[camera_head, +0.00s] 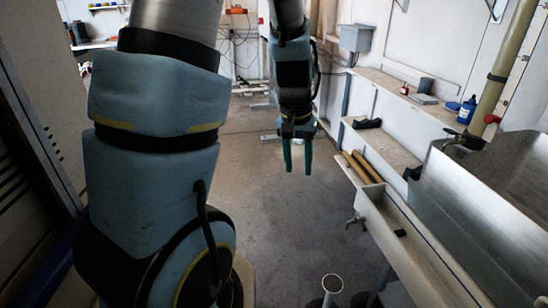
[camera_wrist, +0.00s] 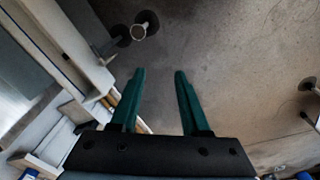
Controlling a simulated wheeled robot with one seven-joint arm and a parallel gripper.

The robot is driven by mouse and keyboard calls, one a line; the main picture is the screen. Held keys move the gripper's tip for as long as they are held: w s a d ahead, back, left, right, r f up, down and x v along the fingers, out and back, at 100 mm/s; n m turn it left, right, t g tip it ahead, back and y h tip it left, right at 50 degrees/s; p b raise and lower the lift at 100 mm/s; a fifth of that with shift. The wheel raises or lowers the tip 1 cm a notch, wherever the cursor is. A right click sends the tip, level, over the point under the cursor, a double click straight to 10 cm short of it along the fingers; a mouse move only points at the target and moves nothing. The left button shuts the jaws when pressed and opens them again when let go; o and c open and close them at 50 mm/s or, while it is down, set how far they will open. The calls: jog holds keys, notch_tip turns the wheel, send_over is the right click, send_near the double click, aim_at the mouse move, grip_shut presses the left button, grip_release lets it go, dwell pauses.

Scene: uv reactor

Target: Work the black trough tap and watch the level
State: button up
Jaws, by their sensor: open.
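My gripper (camera_head: 297,168) hangs fingers-down over the open floor, left of the trough, open and empty. Its two green fingers also show apart in the wrist view (camera_wrist: 160,75). The steel trough (camera_head: 455,210) is at the right. A tap with a dark body (camera_head: 468,140) sits at its far end, under a pipe with a red handle (camera_head: 491,119). A small metal tap (camera_head: 354,221) sticks out from the near side of the lower pale channel (camera_head: 425,255). I cannot tell which of these is the black trough tap. No water level is visible.
An upright pale pipe (camera_head: 332,284) stands on the floor below the channel; its open top also shows in the wrist view (camera_wrist: 139,32). Brown rolls (camera_head: 361,167) lie on the ledge. A blue bottle (camera_head: 466,111) stands on the back shelf. The floor (camera_head: 270,225) under my gripper is clear.

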jog(key=shift+m+t+y, duration=0.3)
jog(key=shift+m, duration=0.2)
jog(key=shift+w+a+r, duration=0.1)
jog(key=shift+a+r, duration=0.2)
jog(key=shift+a, duration=0.55)
jog(key=shift+a+r, duration=0.25)
jog(key=shift+a, duration=0.55)
jog(key=shift+w+a+r, duration=0.1)
jog(key=shift+a+r, duration=0.2)
jog(key=shift+a, duration=0.55)
jog(key=shift+c, duration=0.2)
jog(key=shift+c, duration=1.3)
jog(key=n+h+p, duration=0.2)
jog(key=n+p, duration=0.5)
jog(key=p, duration=0.7)
send_over(362, 224)
jog(key=a, duration=0.2)
jog(key=s+a+x, duration=0.1)
jog(key=a+x, duration=0.1)
jog(key=x, duration=0.7)
jog(key=shift+g, duration=0.4)
jog(key=b+x, duration=0.1)
jog(key=x, duration=0.9)
jog(key=shift+a, duration=0.1)
jog(key=shift+c, duration=0.2)
grip_shut()
